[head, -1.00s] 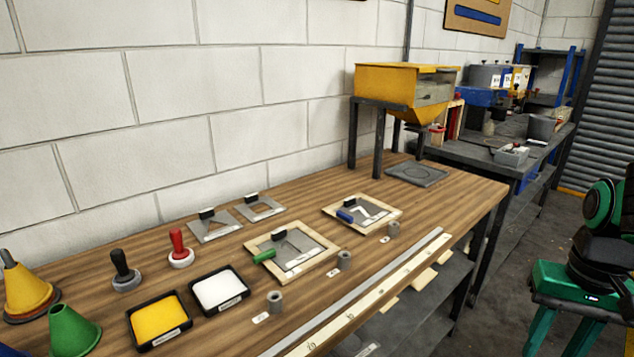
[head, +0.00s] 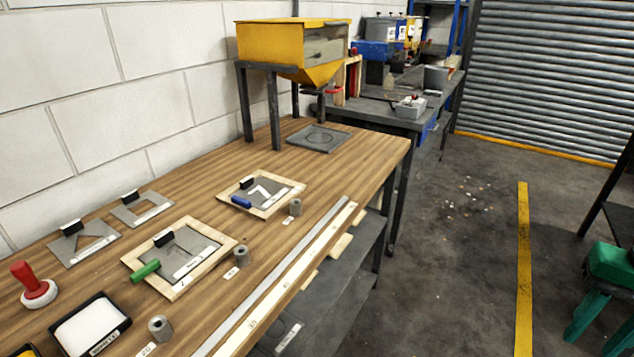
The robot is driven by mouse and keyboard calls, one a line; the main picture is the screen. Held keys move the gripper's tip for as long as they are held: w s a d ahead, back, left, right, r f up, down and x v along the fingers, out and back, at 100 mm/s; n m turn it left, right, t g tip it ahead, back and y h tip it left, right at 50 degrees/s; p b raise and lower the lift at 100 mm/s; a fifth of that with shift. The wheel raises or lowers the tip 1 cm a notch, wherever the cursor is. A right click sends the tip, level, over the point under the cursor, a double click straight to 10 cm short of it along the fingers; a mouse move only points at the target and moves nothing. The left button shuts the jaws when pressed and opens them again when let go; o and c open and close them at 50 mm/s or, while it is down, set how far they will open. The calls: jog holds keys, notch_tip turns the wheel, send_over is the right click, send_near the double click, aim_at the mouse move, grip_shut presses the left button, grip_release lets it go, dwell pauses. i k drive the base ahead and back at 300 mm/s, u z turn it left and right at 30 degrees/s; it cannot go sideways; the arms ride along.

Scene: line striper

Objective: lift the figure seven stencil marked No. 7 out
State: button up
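Two grey stencil plates lie in pale wooden frames on the wooden workbench. The nearer plate (head: 196,241), in its frame (head: 225,243), has a thin dark angular cut-out, a black grip and a white label. The farther plate (head: 267,181), in its frame (head: 296,187), shows a white angular cut-out like a bent stroke, also with a black grip and label. The labels are too small to read, so I cannot tell which is No. 7. My gripper is not in view.
Two loose plates (head: 66,252) (head: 153,214) lie toward the wall. A red-handled stamp (head: 34,286), a white pad tray (head: 88,330) and several grey cylinders (head: 243,256) stand nearby. A yellow hopper (head: 270,42) stands behind.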

aim_at(276, 190)
jog(key=z, duration=1.4)
jog(key=i, duration=1.95)
jog(key=u, duration=3.15)
jog(key=i, duration=0.3)
jog(key=u, duration=0.4)
